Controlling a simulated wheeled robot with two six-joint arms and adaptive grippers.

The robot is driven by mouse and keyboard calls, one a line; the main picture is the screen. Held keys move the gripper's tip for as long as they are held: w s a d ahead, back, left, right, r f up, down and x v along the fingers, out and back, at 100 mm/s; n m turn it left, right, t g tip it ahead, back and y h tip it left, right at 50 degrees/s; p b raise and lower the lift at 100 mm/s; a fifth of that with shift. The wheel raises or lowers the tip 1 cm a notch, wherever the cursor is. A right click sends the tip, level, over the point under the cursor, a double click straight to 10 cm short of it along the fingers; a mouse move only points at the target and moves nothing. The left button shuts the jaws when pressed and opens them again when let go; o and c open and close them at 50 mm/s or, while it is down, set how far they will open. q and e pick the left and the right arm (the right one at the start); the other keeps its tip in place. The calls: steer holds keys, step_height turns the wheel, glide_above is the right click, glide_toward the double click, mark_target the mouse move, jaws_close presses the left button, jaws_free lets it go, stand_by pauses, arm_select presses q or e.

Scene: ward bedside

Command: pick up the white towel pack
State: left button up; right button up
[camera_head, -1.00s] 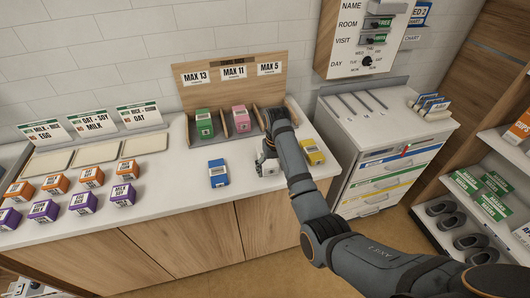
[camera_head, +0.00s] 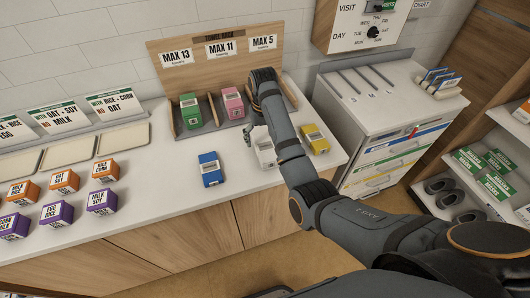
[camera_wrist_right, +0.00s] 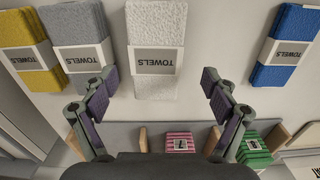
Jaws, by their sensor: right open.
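The white towel pack (camera_head: 265,153) lies on the counter, partly hidden behind my right arm in the head view. In the right wrist view the white pack (camera_wrist_right: 156,28) lies ahead of the fingers, with a grey "TOWELS" band. My right gripper (camera_head: 248,136) is just left of and behind it in the head view. In the wrist view the open, empty fingers (camera_wrist_right: 158,84) stand wide to either side of its near end; I cannot tell the height gap. My left gripper is not in view.
A grey pack (camera_wrist_right: 80,35) and a yellow pack (camera_head: 315,140) lie to one side, a blue pack (camera_head: 210,168) to the other. The wooden rack (camera_head: 165,60) holds a green pack (camera_head: 190,110) and a pink pack (camera_head: 232,103). A drawer cabinet (camera_head: 390,150) stands right.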

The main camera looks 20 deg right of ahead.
mark_target(266, 147)
steer(key=shift+s+d+f+p, duration=0.15)
steer(key=shift+s+f+p, duration=0.1)
steer(key=shift+f+p, duration=0.2)
steer(key=shift+s+d+f+p, duration=0.1)
steer(key=shift+s+f+p, duration=0.15)
steer(key=shift+f, duration=0.2)
step_height(266, 147, down, 3)
steer(key=shift+w+r, duration=0.1)
steer(key=shift+w, duration=0.05)
steer(key=c, duration=1.2)
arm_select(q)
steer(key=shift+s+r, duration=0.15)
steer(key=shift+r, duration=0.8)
arm_select(e)
steer(key=shift+c, duration=0.8)
